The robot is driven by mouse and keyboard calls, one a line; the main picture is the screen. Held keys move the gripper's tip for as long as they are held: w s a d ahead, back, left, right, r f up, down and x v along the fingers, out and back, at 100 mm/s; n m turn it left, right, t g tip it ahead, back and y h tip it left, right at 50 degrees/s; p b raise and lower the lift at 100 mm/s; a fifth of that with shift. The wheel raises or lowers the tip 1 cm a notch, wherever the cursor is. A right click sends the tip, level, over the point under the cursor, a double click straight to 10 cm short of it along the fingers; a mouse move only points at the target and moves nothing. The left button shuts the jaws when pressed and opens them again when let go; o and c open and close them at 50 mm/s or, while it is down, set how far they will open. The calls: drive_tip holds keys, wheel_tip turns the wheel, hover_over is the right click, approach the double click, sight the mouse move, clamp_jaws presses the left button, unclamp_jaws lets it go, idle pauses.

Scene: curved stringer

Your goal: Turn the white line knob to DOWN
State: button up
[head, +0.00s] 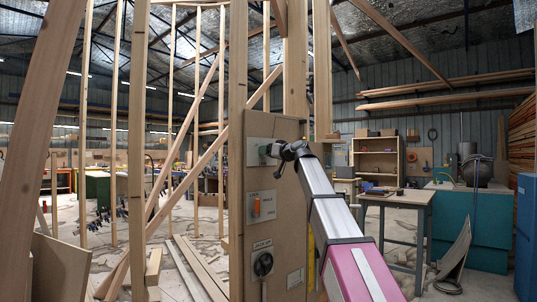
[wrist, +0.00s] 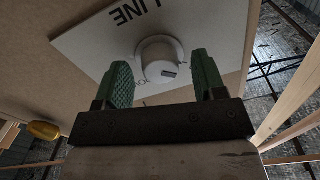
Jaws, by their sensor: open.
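The white line knob (wrist: 158,58) is a round knob on a pale square plate (wrist: 95,40) marked LINE, which appears upside down in the wrist view. A small dark mark shows on the knob's face. My gripper (wrist: 160,66) is open, with one green finger on each side of the knob. I cannot tell whether either finger touches it. In the head view my gripper (head: 275,151) is at the upper plate (head: 255,158) of the wooden panel and hides most of the knob. The knob's setting cannot be read.
Below on the same panel (head: 292,205) are a plate with an orange knob (head: 257,208) and a plate with a black knob (head: 263,265). Wooden posts (head: 237,120) stand close to the panel's left. A workbench (head: 400,200) stands behind to the right.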

drive_tip(key=c, duration=0.9)
drive_tip(key=shift+s+a+m+t+h, duration=0.1)
drive_tip(key=shift+m+t, duration=0.2)
drive_tip(key=shift+m, duration=3.15)
drive_tip(key=shift+d+m+t+h, duration=0.1)
drive_tip(key=shift+m+t, duration=0.2)
drive_tip(key=shift+m, duration=3.2)
drive_tip(key=shift+s+a+m+t+h, duration=0.1)
drive_tip(key=shift+m+t, duration=0.2)
drive_tip(key=shift+m, duration=3.15)
